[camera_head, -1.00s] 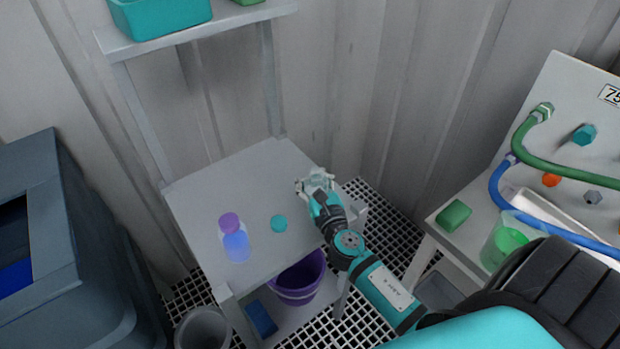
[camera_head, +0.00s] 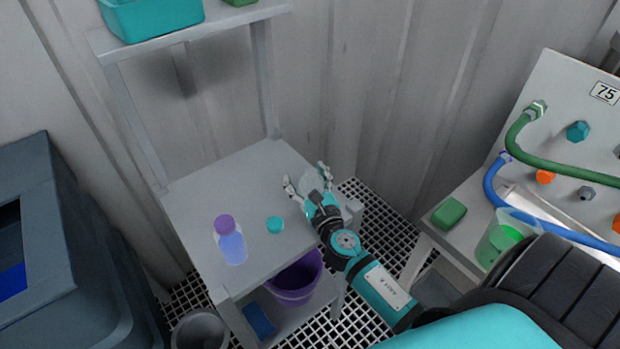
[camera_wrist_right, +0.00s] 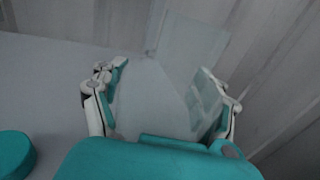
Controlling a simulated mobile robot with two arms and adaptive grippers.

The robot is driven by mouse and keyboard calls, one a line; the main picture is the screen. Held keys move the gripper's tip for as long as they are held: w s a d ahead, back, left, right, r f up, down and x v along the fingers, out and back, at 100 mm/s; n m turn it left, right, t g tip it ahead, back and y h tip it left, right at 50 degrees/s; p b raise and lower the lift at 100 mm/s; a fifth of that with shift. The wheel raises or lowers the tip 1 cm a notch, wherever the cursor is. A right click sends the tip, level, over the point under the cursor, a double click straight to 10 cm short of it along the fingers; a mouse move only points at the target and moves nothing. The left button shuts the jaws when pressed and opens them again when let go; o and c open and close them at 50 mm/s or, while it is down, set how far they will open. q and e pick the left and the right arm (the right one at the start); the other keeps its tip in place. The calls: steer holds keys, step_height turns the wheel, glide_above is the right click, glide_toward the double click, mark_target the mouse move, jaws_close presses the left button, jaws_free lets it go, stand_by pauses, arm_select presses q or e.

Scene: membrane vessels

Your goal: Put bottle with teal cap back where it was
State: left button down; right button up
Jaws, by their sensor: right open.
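A clear, see-through bottle (camera_head: 310,183) is between the fingers of my right gripper (camera_head: 306,175), near the right edge of the small grey table. My right gripper is open, with a finger on either side of the bottle. The right wrist view shows the pale bottle body (camera_wrist_right: 155,100) between the spread fingers; its base is hidden. A teal cap (camera_head: 275,224) lies apart on the tabletop, left of my gripper; it also shows at the left of the wrist view (camera_wrist_right: 14,153). My left gripper is not in view.
A bottle with a purple cap (camera_head: 229,241) stands on the grey table (camera_head: 205,195). A purple bucket (camera_head: 294,283) and a blue object (camera_head: 259,319) are on the lower shelf. A teal bin (camera_head: 155,17) sits on the shelf above. A corrugated wall is behind.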

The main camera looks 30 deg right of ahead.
steer(key=b+v, duration=0.2)
steer(key=v, duration=0.8)
steer(key=shift+s+a+b, duration=0.1)
steer(key=shift+s+b, duration=0.2)
steer(key=shift+b, duration=0.05)
steer(key=shift+s+a+r, duration=0.15)
steer(key=shift+s, duration=0.55)
